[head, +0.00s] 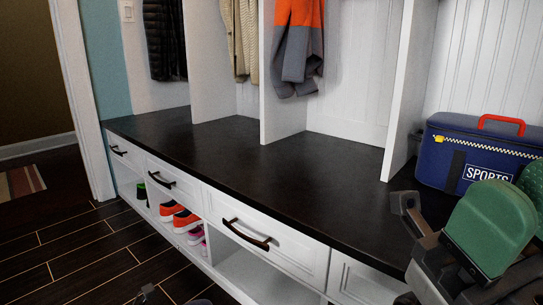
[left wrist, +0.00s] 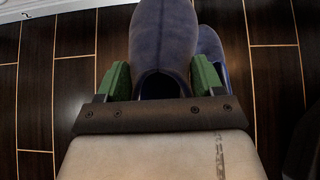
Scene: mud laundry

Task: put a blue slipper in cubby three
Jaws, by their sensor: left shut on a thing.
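In the left wrist view my left gripper (left wrist: 159,82) is shut on a blue slipper (left wrist: 165,38), with one green finger pad on each side of its heel end. A second blue slipper (left wrist: 209,50) shows partly behind the held one, to its right. I cannot tell whether the two touch. In the head view the third cubby (head: 245,272) from the left, under the wide drawer, looks empty in its visible part. My right gripper (head: 490,230) is close to the camera at the lower right, over the bench end; its opening is unclear.
The dark bench top (head: 230,155) is mostly clear. A blue sports cooler (head: 470,155) stands on its right end. Orange shoes (head: 185,220) and pink shoes (head: 196,236) sit in cubbies to the left. Drawer handles (head: 245,235) stick out. The plank floor (head: 75,250) is open at left.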

